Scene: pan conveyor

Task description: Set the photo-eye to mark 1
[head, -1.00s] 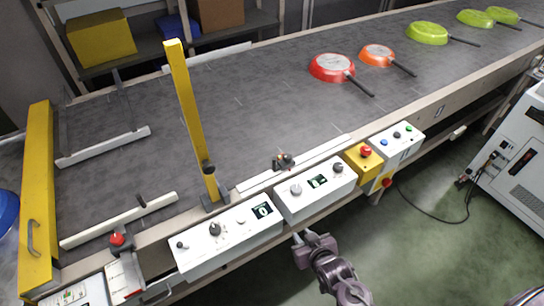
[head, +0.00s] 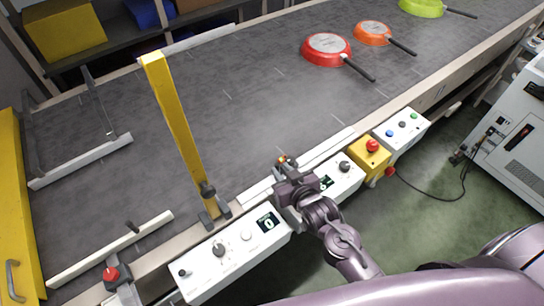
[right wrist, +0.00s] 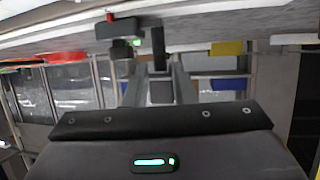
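The photo-eye (head: 283,160) is a small dark block with a red-orange top on the white rail (head: 330,147) along the conveyor's near edge. My right gripper (head: 287,176) is just on the near side of it, over the control boxes, and partly covers it. In the right wrist view the photo-eye (right wrist: 118,30) shows a red knob and a green light, beyond the fingertips. The two fingers (right wrist: 158,75) stand apart, open, with no held thing clear between them; contact cannot be told. Mark numbers on the rail cannot be read. My left gripper is out of view.
A yellow post (head: 178,125) stands left of the photo-eye. Control boxes (head: 235,252) with knobs line the near edge, and a yellow box with a red button (head: 370,155) is at right. Red (head: 327,50) and orange (head: 373,34) pans lie on the belt (head: 250,110).

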